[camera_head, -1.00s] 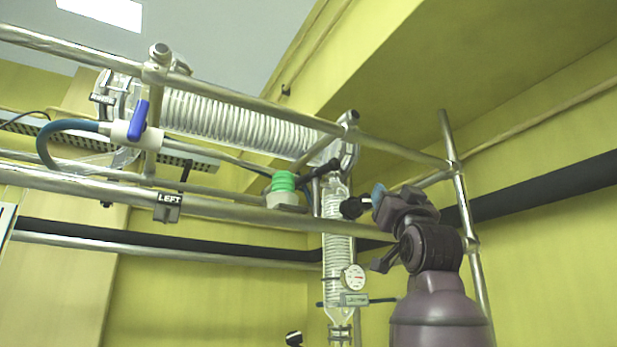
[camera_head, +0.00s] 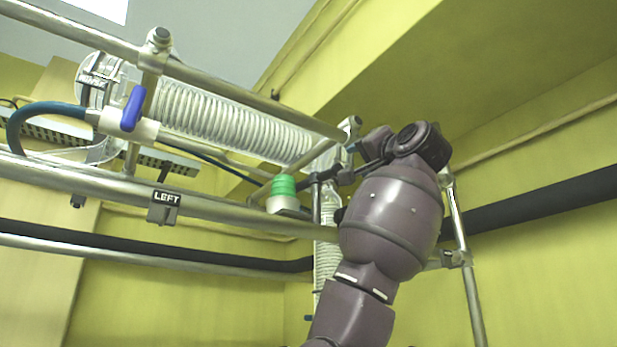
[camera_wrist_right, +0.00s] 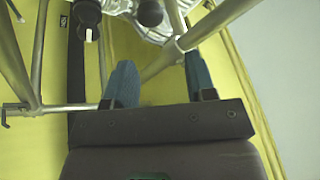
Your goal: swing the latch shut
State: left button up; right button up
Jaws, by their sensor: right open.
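I cannot pick out for certain which part is the latch. A dark clamp-like fitting (camera_head: 318,178) sits at the corner where the coiled glass condenser (camera_head: 225,118) meets the vertical glass column. My right gripper (camera_head: 354,148) is beside this corner, mostly hidden behind my own arm. In the right wrist view, its two blue fingertips (camera_wrist_right: 160,78) are spread apart with nothing held between them. A metal rod (camera_wrist_right: 160,65) passes near or beyond the gap, with glass and dark fittings (camera_wrist_right: 148,12) above it. My left gripper is not seen.
Metal frame rods (camera_head: 215,210) cross the view in front of the glassware. A blue-handled valve (camera_head: 133,108) with a blue hose is at the left, near a black LEFT tag (camera_head: 164,206). A green-capped fitting (camera_head: 284,187) stands near the corner. A dark pipe (camera_head: 540,210) runs behind.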

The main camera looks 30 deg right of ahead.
aim_at(333, 173)
jog(key=shift+g+y, duration=0.6)
jog(key=shift+g, duration=0.1)
jog(key=p+x, duration=0.1)
jog(key=x, duration=0.2)
jog(key=f+p+x, duration=0.1)
jog(key=p+x, duration=0.1)
jog(key=x, duration=0.2)
jog(key=a+p+x, duration=0.1)
jog(key=x, duration=0.2)
jog(key=shift+w+f, duration=0.2)
jog(key=shift+w, duration=0.15)
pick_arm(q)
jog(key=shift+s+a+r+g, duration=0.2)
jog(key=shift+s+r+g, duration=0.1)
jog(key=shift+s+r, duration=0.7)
pick_arm(e)
jog(key=shift+w, duration=0.3)
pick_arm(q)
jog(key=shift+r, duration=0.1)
pick_arm(e)
grip_shut()
